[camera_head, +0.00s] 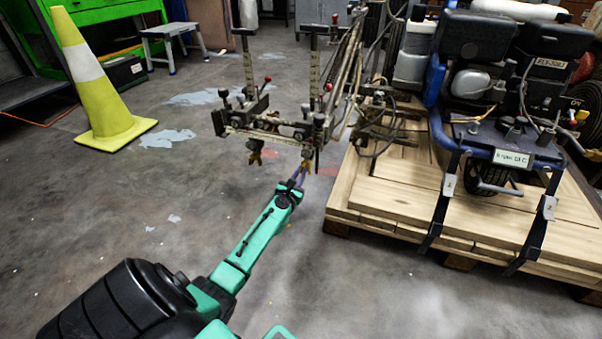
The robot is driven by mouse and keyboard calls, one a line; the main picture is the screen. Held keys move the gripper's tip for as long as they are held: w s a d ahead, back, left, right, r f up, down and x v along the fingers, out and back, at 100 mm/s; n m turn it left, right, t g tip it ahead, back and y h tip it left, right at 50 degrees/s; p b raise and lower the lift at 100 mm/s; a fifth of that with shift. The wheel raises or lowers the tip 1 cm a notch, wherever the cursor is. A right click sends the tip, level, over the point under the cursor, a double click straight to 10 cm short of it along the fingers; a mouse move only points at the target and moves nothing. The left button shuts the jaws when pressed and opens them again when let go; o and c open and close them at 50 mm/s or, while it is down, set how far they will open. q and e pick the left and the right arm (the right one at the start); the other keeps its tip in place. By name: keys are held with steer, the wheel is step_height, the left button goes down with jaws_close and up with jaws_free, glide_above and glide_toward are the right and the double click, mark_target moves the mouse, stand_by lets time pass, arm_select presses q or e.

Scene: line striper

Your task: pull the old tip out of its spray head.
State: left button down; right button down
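The line striper (500,130) stands on a wooden pallet. Its spray bar (270,128) reaches out to the left over the floor. Two small spray heads hang under the bar: one with a yellowish tip (255,157) at the left, and one (308,153) at the right. My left gripper (302,170) points up at the right spray head from just below, with its fingertips at or very close to the tip there. The tip itself is too small to make out, and I cannot tell whether the fingers touch it or are closed. My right gripper is not in view.
The pallet (400,200) fills the right side, close to my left arm. A yellow cone (95,90) stands at the left, with a small step stool (172,35) behind it. The grey concrete floor (190,210) between is open.

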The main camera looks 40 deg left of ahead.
arm_select(q)
steer(key=shift+v, duration=0.8)
steer(key=p+v, duration=0.1)
steer(key=v, duration=0.3)
steer(key=shift+s, duration=0.15)
stand_by(0.4)
